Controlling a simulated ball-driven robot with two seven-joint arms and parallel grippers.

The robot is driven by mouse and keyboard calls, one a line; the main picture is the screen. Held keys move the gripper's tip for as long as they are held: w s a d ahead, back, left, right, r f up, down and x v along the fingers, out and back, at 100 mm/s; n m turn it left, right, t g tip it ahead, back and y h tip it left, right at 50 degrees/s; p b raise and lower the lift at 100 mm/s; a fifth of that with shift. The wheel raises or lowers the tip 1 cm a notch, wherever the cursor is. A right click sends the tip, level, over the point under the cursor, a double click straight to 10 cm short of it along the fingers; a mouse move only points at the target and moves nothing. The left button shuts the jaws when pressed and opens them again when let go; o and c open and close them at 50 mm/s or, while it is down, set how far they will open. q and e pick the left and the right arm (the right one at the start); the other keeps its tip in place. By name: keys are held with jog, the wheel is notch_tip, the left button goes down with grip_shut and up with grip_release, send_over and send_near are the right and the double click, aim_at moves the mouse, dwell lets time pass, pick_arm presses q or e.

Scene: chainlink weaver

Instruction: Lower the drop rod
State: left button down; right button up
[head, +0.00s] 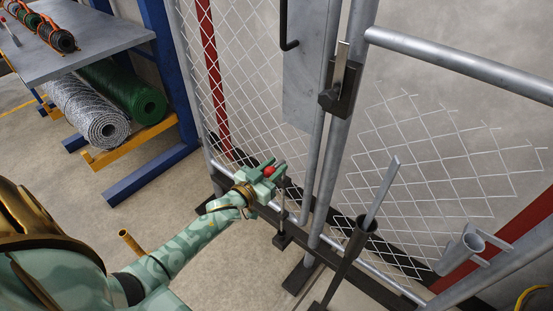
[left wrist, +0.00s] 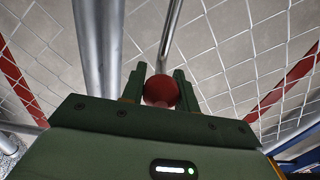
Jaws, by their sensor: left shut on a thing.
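The drop rod (head: 282,208) is a thin grey metal rod low on the gate, beside the gate's upright posts. Its red ball knob (head: 269,171) sits between the fingers of my left gripper (head: 273,172). The left wrist view shows the red knob (left wrist: 161,91) between the two green fingers (left wrist: 160,88), with the bent rod (left wrist: 168,42) running away from it. My left gripper is shut on the knob. A dark block (head: 283,241) shows near the rod's lower end; whether the rod is in it I cannot tell.
Chain-link gate mesh (head: 240,70) stands close beyond my left gripper. A latch (head: 339,88) is on the upright post above. Mesh rolls (head: 95,115) lie on a rack at left. Open floor lies between rack and gate.

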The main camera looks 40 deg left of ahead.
pick_arm(q)
jog(key=shift+s+f, duration=0.1)
jog(key=shift+f, duration=0.3)
pick_arm(e)
jog(key=shift+s+a+f, duration=0.1)
jog(key=shift+f, duration=0.05)
pick_arm(q)
jog(key=c, duration=1.1)
grip_release()
jog(key=shift+r, duration=0.1)
jog(key=shift+s, duration=0.3)
jog(key=s+p, duration=0.1)
jog(key=s, duration=0.4)
jog(key=s+p, duration=0.2)
jog(key=s, duration=0.3)
jog(key=s+a+p, duration=0.1)
jog(key=s, duration=0.4)
jog(key=shift+s+a, duration=0.1)
jog(key=shift+s, duration=0.15)
pick_arm(e)
jog(key=r, duration=0.1)
jog(key=w+r, duration=0.1)
jog(key=r, duration=0.2)
jog(key=shift+w, duration=0.35)
